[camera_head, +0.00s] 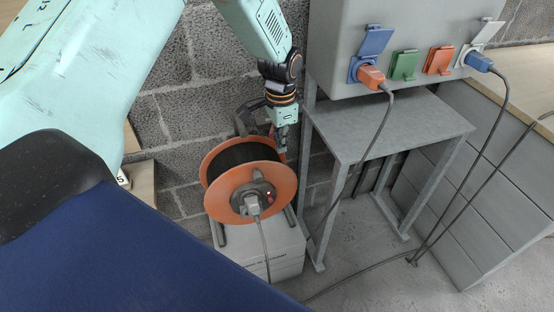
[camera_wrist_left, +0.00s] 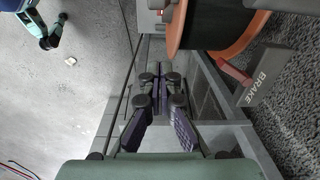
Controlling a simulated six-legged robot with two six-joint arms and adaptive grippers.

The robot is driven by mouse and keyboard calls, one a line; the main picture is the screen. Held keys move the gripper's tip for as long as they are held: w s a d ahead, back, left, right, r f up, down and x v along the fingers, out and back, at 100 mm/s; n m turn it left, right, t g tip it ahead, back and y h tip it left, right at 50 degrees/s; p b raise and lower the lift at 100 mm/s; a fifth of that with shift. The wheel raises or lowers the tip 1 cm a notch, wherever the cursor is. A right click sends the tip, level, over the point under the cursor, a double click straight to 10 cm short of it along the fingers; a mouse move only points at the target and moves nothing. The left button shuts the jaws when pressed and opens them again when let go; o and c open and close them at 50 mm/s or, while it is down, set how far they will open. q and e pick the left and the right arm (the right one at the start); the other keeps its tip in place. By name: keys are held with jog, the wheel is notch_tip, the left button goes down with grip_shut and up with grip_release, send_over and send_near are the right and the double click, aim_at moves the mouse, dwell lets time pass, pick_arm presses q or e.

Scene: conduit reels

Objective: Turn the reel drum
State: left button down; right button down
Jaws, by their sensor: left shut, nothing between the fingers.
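The reel drum (camera_head: 250,180) has orange flanges with dark cable wound between them. It sits in a dark frame on a pale box, and a grey plug with a cable is in its hub. My left gripper (camera_head: 281,150) points down at the drum's upper right edge; I cannot tell whether it touches. In the left wrist view its fingers (camera_wrist_left: 160,72) are shut together with nothing between them, and the drum's orange flange (camera_wrist_left: 243,40) is to their upper right. A plate marked BRAKE (camera_wrist_left: 263,82) with a red lever (camera_wrist_left: 234,71) is beside the drum. My right gripper is not in view.
A grey metal stand (camera_head: 405,120) is right of the drum, under a grey socket box (camera_head: 350,50) with coloured outlets. Cables hang from it to the floor. A block wall (camera_head: 180,110) is close behind the drum.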

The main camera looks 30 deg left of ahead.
pick_arm(q)
notch_tip(320, 180, down, 9)
jog(key=s+a+b, duration=0.2)
jog(key=b, duration=0.2)
jog(key=shift+s+a, duration=0.3)
jog(key=shift+s, duration=0.05)
jog(key=shift+s+a+r, duration=0.15)
jog(key=shift+a+r, duration=0.05)
jog(key=shift+a, duration=0.05)
jog(key=shift+s, duration=0.25)
jog(key=shift+a+t+h, duration=0.1)
jog(key=shift+t+h, duration=0.2)
